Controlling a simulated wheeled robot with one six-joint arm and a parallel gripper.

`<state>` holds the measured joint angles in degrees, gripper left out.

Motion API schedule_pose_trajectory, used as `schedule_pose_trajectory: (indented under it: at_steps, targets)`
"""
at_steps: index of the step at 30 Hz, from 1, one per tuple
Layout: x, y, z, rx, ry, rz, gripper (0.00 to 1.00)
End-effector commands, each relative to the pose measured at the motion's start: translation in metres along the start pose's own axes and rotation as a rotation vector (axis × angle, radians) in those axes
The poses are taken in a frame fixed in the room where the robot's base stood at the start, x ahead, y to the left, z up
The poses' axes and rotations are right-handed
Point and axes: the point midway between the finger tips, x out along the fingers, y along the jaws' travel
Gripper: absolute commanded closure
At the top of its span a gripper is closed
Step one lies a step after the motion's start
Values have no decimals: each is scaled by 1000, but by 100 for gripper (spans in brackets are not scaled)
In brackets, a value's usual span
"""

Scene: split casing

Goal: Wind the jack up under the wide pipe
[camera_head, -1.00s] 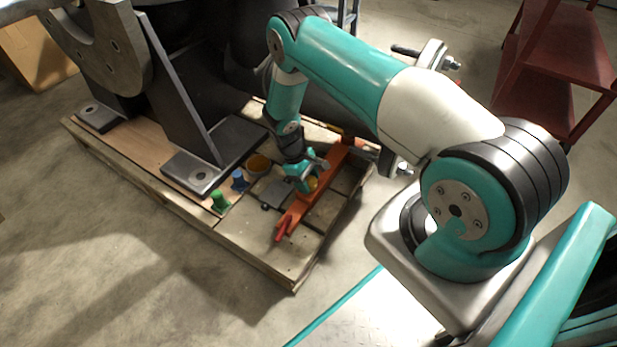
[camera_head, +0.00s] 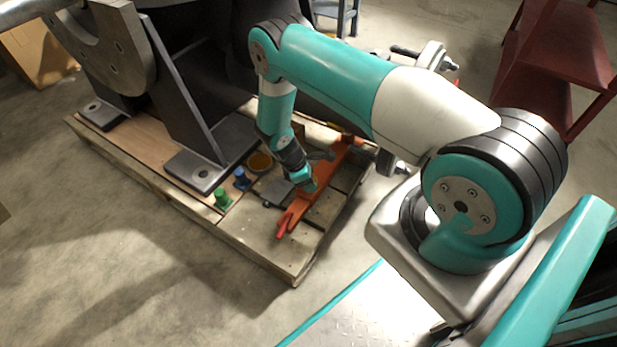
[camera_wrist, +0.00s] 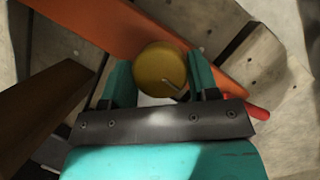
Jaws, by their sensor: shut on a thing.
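My gripper (camera_head: 308,184) is low over the pallet, at a long orange bar (camera_head: 325,190) with a red end piece (camera_head: 284,225). In the wrist view my gripper (camera_wrist: 158,76) has its two teal fingers on either side of a round yellow knob (camera_wrist: 160,60) and is shut on it. The knob sits in front of the orange bar (camera_wrist: 105,30). In the head view my gripper hides the knob. I cannot tell the jack's outline from the bar. A big dark rounded body (camera_head: 222,62), possibly the wide pipe, stands behind, partly covered by my arm.
A grey steel cradle (camera_head: 183,95) stands on the wooden pallet (camera_head: 262,262). A green peg (camera_head: 222,198), a blue peg (camera_head: 241,180) and a yellow-orange round cup (camera_head: 260,162) are left of my gripper. A red shelf (camera_head: 570,50) stands at right.

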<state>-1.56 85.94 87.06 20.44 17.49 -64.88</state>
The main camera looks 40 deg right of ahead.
Motion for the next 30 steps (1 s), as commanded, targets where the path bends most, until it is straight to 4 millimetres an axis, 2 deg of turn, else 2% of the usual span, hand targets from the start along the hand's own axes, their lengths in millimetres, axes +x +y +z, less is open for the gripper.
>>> schedule_pose_trajectory:
  at_steps: [15, 16, 19, 27, 30]
  targets:
    - [0, 2, -1, -18, 3, 14, 69]
    - [0, 2, -1, -17, 3, 14, 43]
    - [0, 2, -1, -17, 3, 13, 21]
    - [-1, 1, 0, -18, 1, 10, 21]
    - [-7, 1, 0, -19, 1, 11, 21]
